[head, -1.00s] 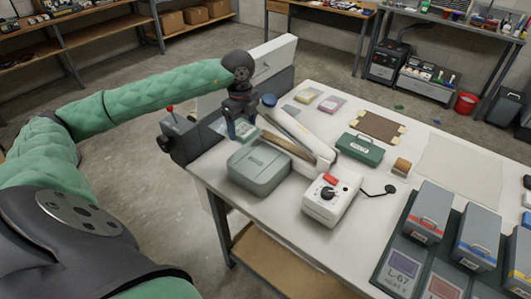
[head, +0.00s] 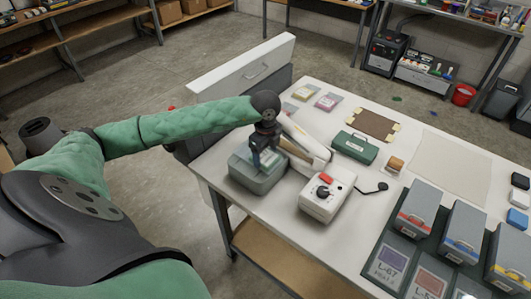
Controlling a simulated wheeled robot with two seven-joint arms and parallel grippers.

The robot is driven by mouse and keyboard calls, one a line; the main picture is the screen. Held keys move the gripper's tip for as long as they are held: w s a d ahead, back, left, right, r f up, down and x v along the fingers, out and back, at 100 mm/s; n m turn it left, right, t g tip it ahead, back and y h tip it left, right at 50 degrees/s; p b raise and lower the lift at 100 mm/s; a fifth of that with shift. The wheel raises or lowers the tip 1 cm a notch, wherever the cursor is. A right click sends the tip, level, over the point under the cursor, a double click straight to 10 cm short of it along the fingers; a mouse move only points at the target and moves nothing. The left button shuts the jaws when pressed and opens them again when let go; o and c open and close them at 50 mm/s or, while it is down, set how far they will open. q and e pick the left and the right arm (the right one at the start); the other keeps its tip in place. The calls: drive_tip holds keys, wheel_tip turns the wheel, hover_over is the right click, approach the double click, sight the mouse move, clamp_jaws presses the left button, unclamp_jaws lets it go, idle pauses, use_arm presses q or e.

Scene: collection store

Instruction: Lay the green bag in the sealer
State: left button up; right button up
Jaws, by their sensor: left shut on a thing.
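My left gripper (head: 265,160) is at the near left part of the table, pointing down just over the grey-green lidded case (head: 262,183). It is shut on the green bag (head: 267,156), a small pale green piece that shows only partly between and beside the fingers. My right gripper is not in view.
A yellowish packet (head: 303,92) and a pink packet (head: 327,102) lie at the back of the table. A green case (head: 356,147), a brown mat (head: 374,124) and a small brown block (head: 396,164) are further right. Grey boxes (head: 425,207) stand at the right.

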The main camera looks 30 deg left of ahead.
use_arm(q)
drive_tip(key=shift+f, duration=0.75)
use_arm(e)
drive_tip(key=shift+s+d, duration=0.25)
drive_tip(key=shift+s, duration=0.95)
use_arm(q)
drive_tip(key=shift+f, duration=0.1)
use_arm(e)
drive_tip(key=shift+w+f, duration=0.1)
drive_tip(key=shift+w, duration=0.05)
use_arm(q)
drive_tip(key=o, duration=1.1)
drive_tip(key=shift+c, duration=0.2)
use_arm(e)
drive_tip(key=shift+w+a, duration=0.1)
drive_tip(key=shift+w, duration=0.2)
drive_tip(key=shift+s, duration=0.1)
